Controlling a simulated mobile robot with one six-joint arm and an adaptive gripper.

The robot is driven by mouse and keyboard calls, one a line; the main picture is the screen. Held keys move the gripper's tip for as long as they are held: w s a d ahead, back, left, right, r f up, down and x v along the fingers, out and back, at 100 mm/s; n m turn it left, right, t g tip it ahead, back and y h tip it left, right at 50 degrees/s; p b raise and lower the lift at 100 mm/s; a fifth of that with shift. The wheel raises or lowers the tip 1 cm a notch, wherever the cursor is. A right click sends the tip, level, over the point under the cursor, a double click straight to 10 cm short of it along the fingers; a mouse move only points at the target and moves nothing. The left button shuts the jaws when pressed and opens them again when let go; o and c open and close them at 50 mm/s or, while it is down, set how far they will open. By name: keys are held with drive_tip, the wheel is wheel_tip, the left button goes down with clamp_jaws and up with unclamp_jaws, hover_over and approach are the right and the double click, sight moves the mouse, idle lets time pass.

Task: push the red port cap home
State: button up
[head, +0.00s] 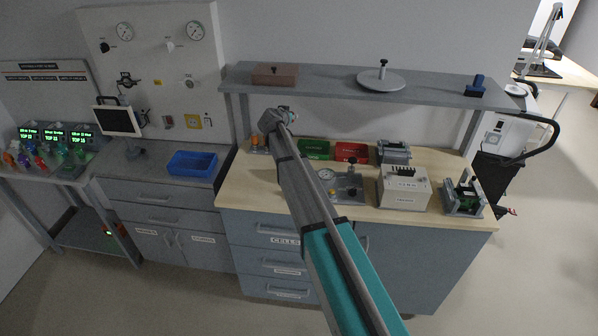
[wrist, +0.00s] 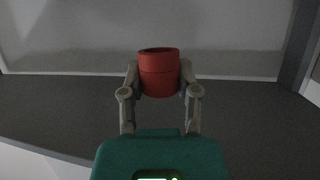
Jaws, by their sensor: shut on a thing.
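The red port cap (wrist: 159,62) is a short red cylinder with a raised rim, seen in the wrist view. My gripper (wrist: 159,78) is shut on it, one finger on each side. The cap stands roughly upright in the picture, over a dark grey surface (wrist: 60,105) with a pale panel behind. No port shows in the wrist view.
A shelf (head: 330,78) runs above the bench and carries a brown box (head: 275,74), a round plate (head: 381,80) and a blue item (head: 476,86). Green (head: 314,149) and red (head: 351,152) bins and several devices fill the bench. A blue tray (head: 192,163) lies on the left counter.

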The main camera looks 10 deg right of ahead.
drive_tip(key=s+f+m+g+h+b, duration=0.1)
drive_tip(key=s+f+m+b, duration=0.1)
drive_tip(key=s+f+b, duration=0.2)
drive_tip(key=s+f+m+g+h+b, duration=0.2)
drive_tip(key=s+f+b, duration=0.2)
drive_tip(key=s+f, duration=0.1)
drive_tip(key=s+f+m+g+h+b, duration=0.1)
drive_tip(key=s+f+b, duration=0.3)
drive_tip(key=s+b, duration=0.1)
drive_tip(key=shift+s+a+f+m+g+h, duration=0.1)
drive_tip(key=shift+s+a+m+g+h, duration=0.1)
drive_tip(key=shift+s, duration=0.15)
drive_tip(key=shift+s+a+f+m+g+h, duration=0.1)
drive_tip(key=shift+s+m, duration=0.1)
drive_tip(key=shift+s, duration=0.15)
drive_tip(key=shift+s+f, duration=0.1)
drive_tip(key=shift+s, duration=0.45)
drive_tip(key=shift+f+b, duration=0.2)
drive_tip(key=shift+b, duration=0.25)
drive_tip(key=shift+f+b, duration=2.2)
drive_tip(key=shift+w, duration=0.25)
drive_tip(key=shift+f+b, duration=1.2)
idle(0.4)
drive_tip(key=o, duration=0.8)
